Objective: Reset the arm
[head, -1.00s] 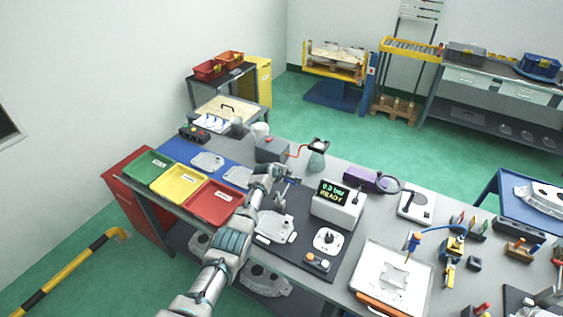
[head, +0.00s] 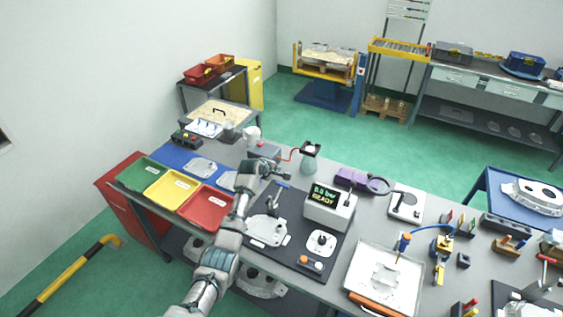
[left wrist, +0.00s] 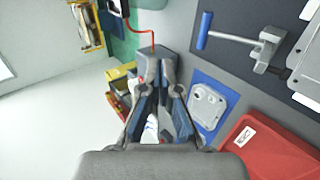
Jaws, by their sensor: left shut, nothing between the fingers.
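My left arm reaches in from the bottom of the head view, and its gripper (head: 285,176) is above the bench, near the grey box with the red hose. The fingers are shut with nothing held. In the left wrist view the gripper (left wrist: 160,88) points toward the grey box (left wrist: 156,62), which lies behind the fingers; I cannot tell the gap. My right gripper is not in view.
Green, yellow and red trays (head: 206,207) stand left of my arm.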

